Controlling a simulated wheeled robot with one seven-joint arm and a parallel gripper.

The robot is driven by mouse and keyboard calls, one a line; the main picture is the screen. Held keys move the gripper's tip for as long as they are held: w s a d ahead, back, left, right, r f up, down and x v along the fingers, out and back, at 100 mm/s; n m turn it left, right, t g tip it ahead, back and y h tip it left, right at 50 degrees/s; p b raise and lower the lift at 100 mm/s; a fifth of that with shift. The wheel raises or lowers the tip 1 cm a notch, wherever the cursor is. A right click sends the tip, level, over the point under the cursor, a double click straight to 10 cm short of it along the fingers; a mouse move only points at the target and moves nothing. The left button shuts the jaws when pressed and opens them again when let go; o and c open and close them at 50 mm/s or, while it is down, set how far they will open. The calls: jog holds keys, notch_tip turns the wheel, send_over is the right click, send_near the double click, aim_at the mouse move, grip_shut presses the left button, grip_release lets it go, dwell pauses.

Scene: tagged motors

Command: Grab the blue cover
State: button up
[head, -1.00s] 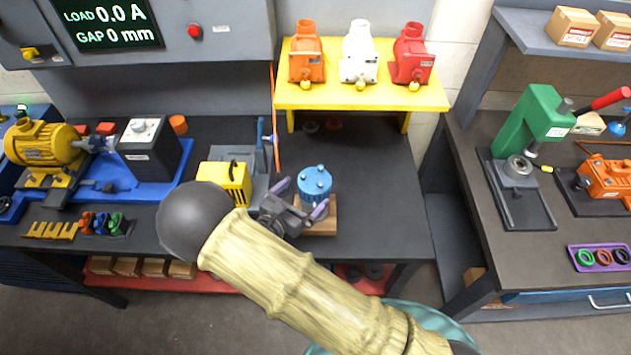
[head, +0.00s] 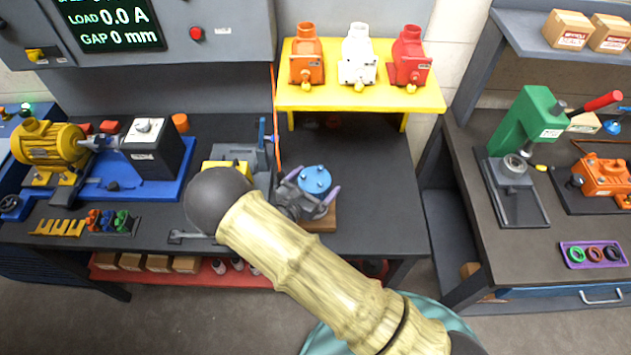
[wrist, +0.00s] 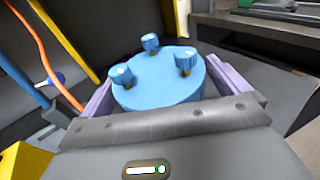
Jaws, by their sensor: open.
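The blue cover (head: 315,179) is a round disc with three knobs on top. It sits on a wooden block (head: 325,217) on the dark bench, right of the yellow box (head: 212,166). In the wrist view the blue cover (wrist: 160,80) fills the middle. My gripper (head: 307,189) is open, with its purple fingers on either side of the cover. In the wrist view the fingers of my gripper (wrist: 164,95) flank the cover's left and right sides; I cannot tell whether they touch it. The cover's lower near side is hidden behind the gripper body.
A yellow shelf (head: 360,97) with orange, white and red housings stands behind. A thin orange upright (head: 276,120) and a grey fixture (head: 236,146) are close on the left. The bench right of the cover (head: 375,195) is clear.

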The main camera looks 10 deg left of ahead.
aim_at(315, 179)
jog(key=c, duration=1.1)
jog(key=shift+r, duration=0.15)
notch_tip(315, 179, up, 10)
jog(key=b, duration=0.3)
